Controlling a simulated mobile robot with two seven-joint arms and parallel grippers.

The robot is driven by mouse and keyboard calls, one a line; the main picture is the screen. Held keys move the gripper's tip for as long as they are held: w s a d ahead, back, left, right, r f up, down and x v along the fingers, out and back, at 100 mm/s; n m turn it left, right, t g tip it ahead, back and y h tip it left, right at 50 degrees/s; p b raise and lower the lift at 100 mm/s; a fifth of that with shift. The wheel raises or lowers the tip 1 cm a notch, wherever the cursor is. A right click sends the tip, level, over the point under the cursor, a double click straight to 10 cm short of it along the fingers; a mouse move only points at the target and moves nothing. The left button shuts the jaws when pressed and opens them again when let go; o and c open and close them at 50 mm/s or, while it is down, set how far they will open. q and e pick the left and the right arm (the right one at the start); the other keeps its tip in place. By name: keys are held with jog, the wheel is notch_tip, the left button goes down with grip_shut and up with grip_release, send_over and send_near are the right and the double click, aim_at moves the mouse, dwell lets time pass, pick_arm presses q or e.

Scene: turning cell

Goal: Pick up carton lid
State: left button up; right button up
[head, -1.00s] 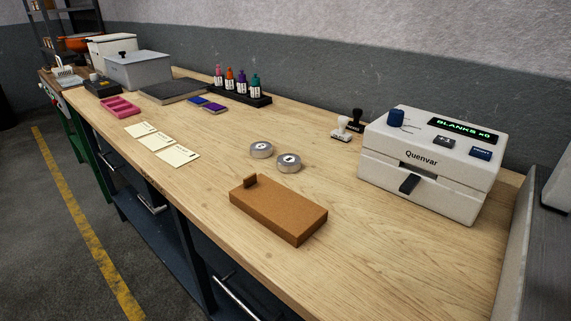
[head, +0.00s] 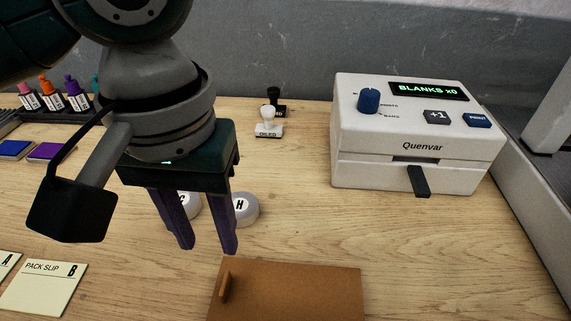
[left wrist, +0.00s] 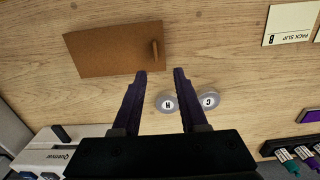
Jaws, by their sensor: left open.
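The carton lid (head: 295,292) is a flat brown board with a small upright tab (head: 225,286) near its left edge. It lies on the wooden bench at the bottom of the head view, partly cut off by the frame edge. The whole lid (left wrist: 112,50) shows in the left wrist view, beyond my fingertips. My left gripper (head: 208,248) is open and empty, above the bench just behind the lid's tab end; its fingers (left wrist: 160,72) point toward the lid in the wrist view. My right gripper is not in view.
Two round tins marked H (head: 244,210) and C (head: 189,204) stand behind my left fingers. The white Quenvar machine (head: 415,145) is at the back right. Two stamps (head: 268,126) stand at the back. Pack slips (head: 45,287) lie at left. Bench right of the lid is clear.

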aim_at(225, 277)
pick_arm(q)
jog(key=shift+s+d+f, duration=0.1)
jog(key=shift+f, duration=0.55)
jog(key=shift+s+d+f, duration=0.1)
jog(key=shift+f, duration=0.5)
notch_tip(225, 277, down, 6)
jog(key=shift+d+r+b, duration=0.1)
jog(key=shift+r+b, duration=0.15)
jog(key=shift+b, duration=0.1)
grip_shut()
